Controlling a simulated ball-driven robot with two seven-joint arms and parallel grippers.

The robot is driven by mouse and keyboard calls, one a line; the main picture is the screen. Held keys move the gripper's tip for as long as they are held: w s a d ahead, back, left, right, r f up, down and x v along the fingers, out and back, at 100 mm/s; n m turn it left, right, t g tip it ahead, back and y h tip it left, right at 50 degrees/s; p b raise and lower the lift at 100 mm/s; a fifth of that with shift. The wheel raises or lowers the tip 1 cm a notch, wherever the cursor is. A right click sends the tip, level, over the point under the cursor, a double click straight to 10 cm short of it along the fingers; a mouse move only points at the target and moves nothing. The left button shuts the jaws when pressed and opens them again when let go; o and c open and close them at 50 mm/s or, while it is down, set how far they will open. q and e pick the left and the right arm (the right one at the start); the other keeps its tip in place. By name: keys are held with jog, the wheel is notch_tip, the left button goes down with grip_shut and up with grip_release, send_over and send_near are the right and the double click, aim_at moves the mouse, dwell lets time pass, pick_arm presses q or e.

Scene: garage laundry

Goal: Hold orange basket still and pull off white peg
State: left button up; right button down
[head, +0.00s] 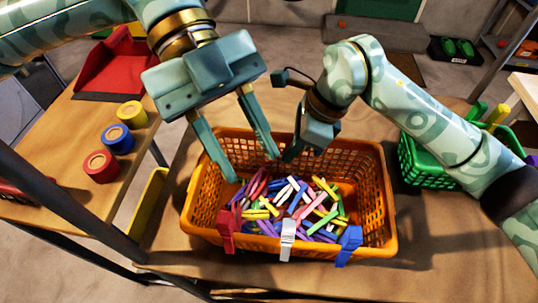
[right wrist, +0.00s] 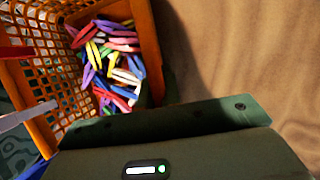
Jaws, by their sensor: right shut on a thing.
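The orange basket (head: 388,215) stands on the brown table and holds many colored pegs; it also shows in the right wrist view (right wrist: 148,40). A white peg (head: 287,240) is clipped on its near rim, between a red peg (head: 226,230) and a blue peg (head: 349,244). The white peg also shows at the left of the right wrist view (right wrist: 25,116). My left gripper (head: 254,168) is open and empty above the basket's left part, behind the white peg and apart from it. My right gripper (head: 294,152) is shut on the basket's far rim; its fingertips are partly hidden.
A green basket (head: 432,181) stands on the right, behind my right arm. Yellow (head: 132,114), blue (head: 117,139) and red (head: 101,167) rolls and a red dustpan (head: 116,62) lie on the left table. A dark metal post (head: 70,205) crosses the left foreground.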

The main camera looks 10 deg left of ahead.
aim_at(285, 225)
pick_arm(q)
jog(key=s+m+t+y, duration=0.1)
jog(key=s+m+t, duration=0.4)
jog(key=m, duration=1.4)
jog(key=d+f+m, duration=0.2)
jog(key=f, duration=0.1)
jog(key=d+f+m+t, duration=0.1)
jog(key=d+f+m, duration=0.1)
jog(key=f, duration=0.1)
jog(key=d+f+m, duration=0.2)
jog(key=f, duration=0.1)
jog(key=shift+w+f+t, duration=0.1)
jog(key=shift+f+t, duration=0.15)
jog(key=shift+t, duration=0.05)
